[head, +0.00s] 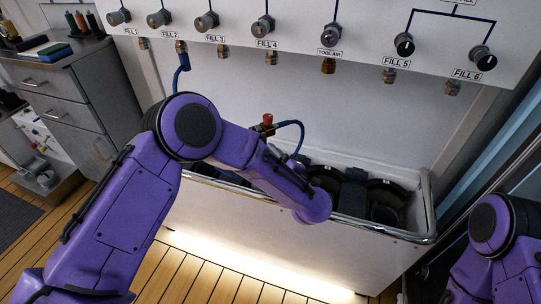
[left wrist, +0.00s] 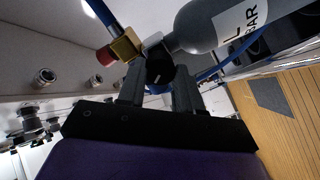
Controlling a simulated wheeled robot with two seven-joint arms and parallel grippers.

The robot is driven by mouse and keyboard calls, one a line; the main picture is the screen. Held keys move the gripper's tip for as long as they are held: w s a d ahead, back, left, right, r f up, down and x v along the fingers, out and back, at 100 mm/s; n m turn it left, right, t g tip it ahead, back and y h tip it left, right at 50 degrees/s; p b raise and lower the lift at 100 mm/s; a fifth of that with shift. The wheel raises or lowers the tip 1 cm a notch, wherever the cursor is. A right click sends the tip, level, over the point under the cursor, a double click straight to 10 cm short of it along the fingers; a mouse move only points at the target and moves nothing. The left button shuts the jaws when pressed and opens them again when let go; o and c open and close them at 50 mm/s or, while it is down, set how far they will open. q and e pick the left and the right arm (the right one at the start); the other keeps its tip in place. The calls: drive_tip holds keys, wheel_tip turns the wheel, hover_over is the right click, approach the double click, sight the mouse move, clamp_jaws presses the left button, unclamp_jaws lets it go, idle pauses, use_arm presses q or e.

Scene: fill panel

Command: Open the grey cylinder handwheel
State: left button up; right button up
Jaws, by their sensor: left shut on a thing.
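The grey cylinder (left wrist: 205,27), with a white label, shows in the left wrist view at the upper right, its neck toward my gripper. Its black handwheel (left wrist: 160,67) sits between the two dark fingers of my left gripper (left wrist: 160,85), which is shut on it. A brass fitting (left wrist: 126,46) with a red knob (left wrist: 106,56) and a blue hose is beside the handwheel. In the head view my left arm hides the gripper, the handwheel and most of the cylinder; the red knob (head: 267,119) shows behind the arm. My right gripper is not in view.
A white fill panel (head: 390,20) with several knobs and fittings stands at the back. A white trough with a metal rail (head: 400,236) holds dark cylinders at the right. A grey drawer cabinet (head: 60,95) stands left. The wooden floor (head: 225,270) in front is clear.

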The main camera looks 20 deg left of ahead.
use_arm(q)
drive_tip(key=shift+f+n+t+h+b, duration=0.15)
drive_tip(key=shift+n+t+h+b, duration=0.1)
drive_tip(key=shift+n+b, duration=6.25)
drive_tip(key=shift+f+n+t+h+b, duration=0.2)
drive_tip(key=shift+n+b, duration=4.2)
drive_tip(key=shift+n, duration=4.1)
drive_tip(key=shift+r, duration=0.1)
drive_tip(key=o, duration=1)
drive_tip(key=shift+o, duration=0.2)
drive_tip(key=shift+d, duration=0.1)
